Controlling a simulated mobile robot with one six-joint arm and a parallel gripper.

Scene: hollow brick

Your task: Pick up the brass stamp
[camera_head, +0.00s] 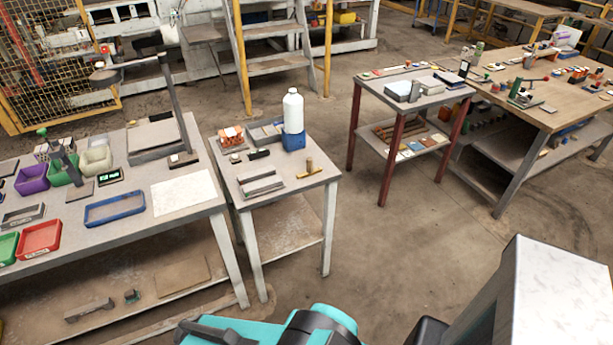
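A small brass-coloured piece (309,167), which looks like the brass stamp, is on the right part of the small grey table (290,187) in the middle. An upright part rises from a low bar that lies across the tabletop. It is small in the picture, and I cannot make out its face. Teal and black parts of my arm show at the bottom edge, well apart from the table. My gripper is not in view.
The same table holds an orange hollow brick (231,137), a white bottle (292,110) in a blue holder (293,139) and grey metal blocks (262,185). A cluttered bench (205,207) stands close on the left. Open floor (400,240) lies to the right.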

